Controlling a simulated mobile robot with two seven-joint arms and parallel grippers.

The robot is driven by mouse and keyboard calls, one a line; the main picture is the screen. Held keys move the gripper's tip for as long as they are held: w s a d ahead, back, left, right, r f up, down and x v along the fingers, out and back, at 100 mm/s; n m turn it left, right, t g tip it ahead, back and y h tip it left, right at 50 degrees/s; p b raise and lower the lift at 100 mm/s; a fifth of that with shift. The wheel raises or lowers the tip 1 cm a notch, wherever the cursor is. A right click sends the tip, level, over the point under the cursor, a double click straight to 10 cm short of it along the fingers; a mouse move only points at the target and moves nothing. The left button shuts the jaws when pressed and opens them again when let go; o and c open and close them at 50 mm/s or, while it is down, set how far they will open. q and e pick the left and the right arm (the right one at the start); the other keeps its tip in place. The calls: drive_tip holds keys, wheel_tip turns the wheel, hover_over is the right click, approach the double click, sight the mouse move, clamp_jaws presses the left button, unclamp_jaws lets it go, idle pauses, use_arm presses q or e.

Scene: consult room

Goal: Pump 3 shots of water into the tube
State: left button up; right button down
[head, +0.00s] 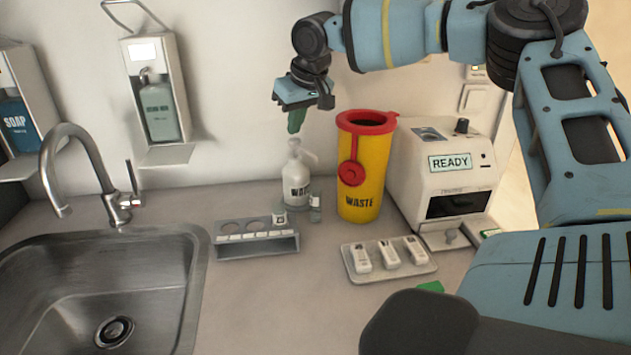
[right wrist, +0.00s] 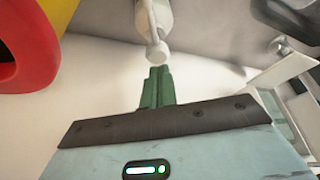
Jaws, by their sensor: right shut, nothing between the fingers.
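A white pump bottle (head: 297,178) with a dark label stands on the counter against the wall. Its pump head also shows in the right wrist view (right wrist: 157,48). A small clear tube (head: 315,209) stands upright just in front of the bottle's right side, close to the rack's right end; its contents are too small to tell. My right gripper (head: 296,122) has green fingers and is shut and empty, above the pump head. In the right wrist view the shut fingertips (right wrist: 159,72) appear just below the pump head, apparently apart from it. My left gripper is out of view.
A grey rack (head: 257,246) with round holes stands left of the tube. A yellow waste bin (head: 361,190) with a red rim is right of the bottle. A tray (head: 398,273) of cassettes, a machine reading READY (head: 440,185) and a sink (head: 60,285) surround the area.

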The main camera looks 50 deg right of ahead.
drive_tip(key=shift+f, duration=0.1)
idle(0.3)
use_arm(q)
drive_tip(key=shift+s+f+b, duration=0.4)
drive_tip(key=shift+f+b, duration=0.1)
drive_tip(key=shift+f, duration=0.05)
use_arm(e)
drive_tip(key=shift+f, duration=1.3)
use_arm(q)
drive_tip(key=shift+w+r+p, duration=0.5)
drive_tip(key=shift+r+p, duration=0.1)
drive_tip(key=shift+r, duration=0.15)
use_arm(e)
drive_tip(key=shift+r, duration=1.4)
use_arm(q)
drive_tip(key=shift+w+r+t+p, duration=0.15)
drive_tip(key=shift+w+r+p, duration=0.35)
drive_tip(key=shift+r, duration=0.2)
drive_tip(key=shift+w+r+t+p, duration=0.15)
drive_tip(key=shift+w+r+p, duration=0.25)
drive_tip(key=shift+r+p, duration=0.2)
use_arm(e)
drive_tip(key=shift+r, duration=3)
